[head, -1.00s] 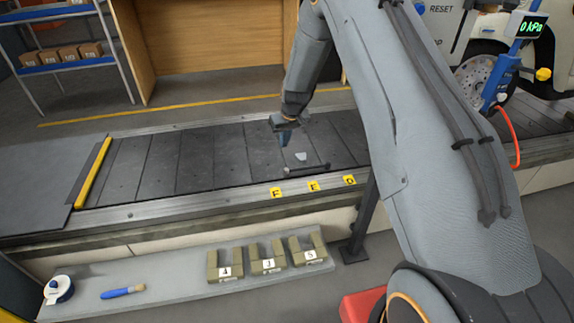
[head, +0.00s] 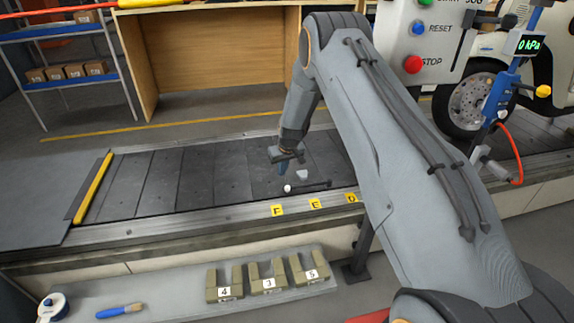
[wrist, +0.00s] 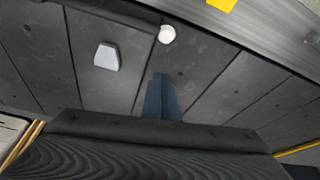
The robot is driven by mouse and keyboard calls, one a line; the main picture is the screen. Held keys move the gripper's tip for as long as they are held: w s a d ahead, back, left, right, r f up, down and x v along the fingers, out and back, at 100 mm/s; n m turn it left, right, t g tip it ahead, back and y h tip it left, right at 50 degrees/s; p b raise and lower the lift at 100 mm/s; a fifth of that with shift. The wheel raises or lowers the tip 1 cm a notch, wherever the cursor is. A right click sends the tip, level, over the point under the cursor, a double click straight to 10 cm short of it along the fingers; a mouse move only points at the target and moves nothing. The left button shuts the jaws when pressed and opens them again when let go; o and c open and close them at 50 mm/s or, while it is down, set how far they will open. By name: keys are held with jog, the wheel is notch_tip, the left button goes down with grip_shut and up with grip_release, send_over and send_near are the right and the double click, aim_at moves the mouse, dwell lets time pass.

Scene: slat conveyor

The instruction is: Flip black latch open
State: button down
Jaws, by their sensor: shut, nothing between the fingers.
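The black latch (head: 312,186) is a thin dark bar lying across the dark slats near the conveyor's near rail, with a white ball knob (head: 288,188) at its left end. In the wrist view the knob (wrist: 167,34) is ahead of the fingertips, and part of the bar (wrist: 122,14) runs off to the left. My gripper (head: 281,170) is shut and empty, pointing down just above and behind the knob. Its blue-grey fingers (wrist: 161,84) are together, with a visible gap to the knob. A pale plate (head: 302,174) lies behind the bar.
Yellow tags F (head: 277,210), E (head: 315,204) and D (head: 351,198) mark the near rail (head: 180,226). A yellow bar (head: 92,187) crosses the belt at left. A control box (head: 425,45) stands at right. The slats left of my gripper are clear.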

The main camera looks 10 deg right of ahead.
jog(key=x, duration=0.2)
jog(key=shift+f, duration=0.25)
jog(key=shift+s+d, duration=0.2)
jog(key=shift+s, duration=0.85)
jog(key=shift+s+d+f+p, duration=0.2)
jog(key=shift+s+p, duration=0.15)
jog(key=shift+s, duration=0.5)
